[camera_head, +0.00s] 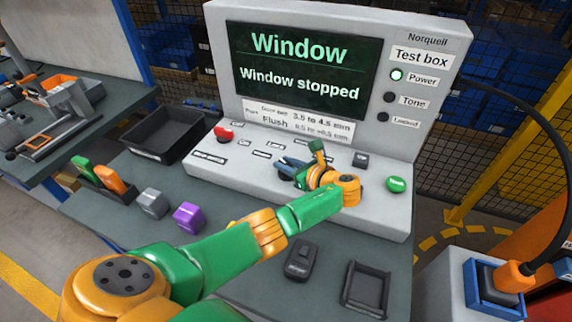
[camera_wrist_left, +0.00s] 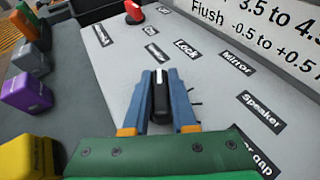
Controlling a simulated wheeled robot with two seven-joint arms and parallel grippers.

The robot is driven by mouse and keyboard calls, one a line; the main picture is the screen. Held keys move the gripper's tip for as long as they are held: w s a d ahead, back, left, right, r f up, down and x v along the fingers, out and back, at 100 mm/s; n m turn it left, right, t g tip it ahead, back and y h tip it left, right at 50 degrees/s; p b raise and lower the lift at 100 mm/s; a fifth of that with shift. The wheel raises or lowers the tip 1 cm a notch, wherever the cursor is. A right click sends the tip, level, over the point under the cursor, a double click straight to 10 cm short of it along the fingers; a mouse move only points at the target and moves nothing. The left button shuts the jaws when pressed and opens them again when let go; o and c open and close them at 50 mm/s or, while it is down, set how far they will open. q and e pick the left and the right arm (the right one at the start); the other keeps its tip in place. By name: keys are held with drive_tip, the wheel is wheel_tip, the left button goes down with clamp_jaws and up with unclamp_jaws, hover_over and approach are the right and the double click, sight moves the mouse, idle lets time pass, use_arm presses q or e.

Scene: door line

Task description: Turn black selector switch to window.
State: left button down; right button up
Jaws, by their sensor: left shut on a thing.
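The black selector switch (camera_wrist_left: 160,97) stands on the sloped grey panel of the test box (camera_head: 235,163). In the left wrist view my left gripper (camera_wrist_left: 159,88) has its two blue fingers on either side of the knob, shut on it. The knob's white mark points away from my wrist, toward a small label (camera_wrist_left: 157,52) whose text is hard to read. In the head view my left gripper (camera_head: 287,168) is low over the panel and hides most of the switch. The screen (camera_head: 305,72) reads "Window" and "Window stopped". My right gripper does not show.
A red knob (camera_head: 223,133) is on the panel's left and a green button (camera_head: 396,184) on its right. A black tray (camera_head: 166,132), a purple block (camera_head: 188,216), a grey block (camera_head: 152,202) and a dark handheld device (camera_head: 300,262) are on the table around my arm.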

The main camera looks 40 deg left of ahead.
sight(287, 164)
use_arm(q)
drive_tip(key=c, duration=0.9)
unclamp_jaws()
drive_tip(key=shift+a, duration=0.1)
drive_tip(key=shift+o, duration=0.9)
drive_tip(key=shift+a, duration=0.15)
drive_tip(key=v, duration=0.7)
drive_tip(key=shift+w, duration=0.1)
